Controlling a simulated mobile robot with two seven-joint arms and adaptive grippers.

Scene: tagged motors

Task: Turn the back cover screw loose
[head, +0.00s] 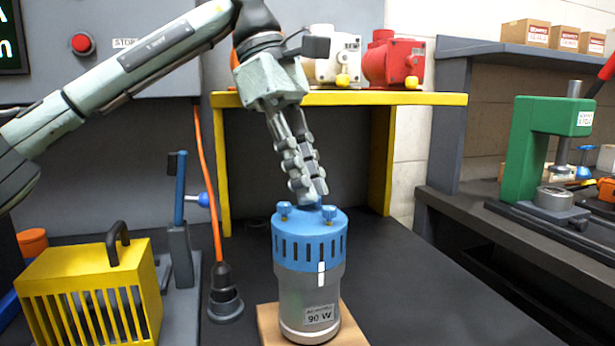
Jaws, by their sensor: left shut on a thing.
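A motor (308,290) stands upright on a wooden board (352,331), with a silver body and a "90 W" label. Its blue slotted cover (309,245) is on top. Two blue screw knobs show on the cover, one at the left (284,210) and one at the front right (329,213). My left gripper (311,197) points down over the back of the cover, its fingers close together. It is shut on the back cover screw (314,205), which is mostly hidden by the fingertips. My right gripper is not in view.
A yellow shelf (440,99) behind holds a white motor (335,62) and a red motor (395,60). A yellow slotted box (90,295) stands at the left, near a hanging orange cable (208,180). A green press (540,140) is at the right. The dark bench right of the motor is clear.

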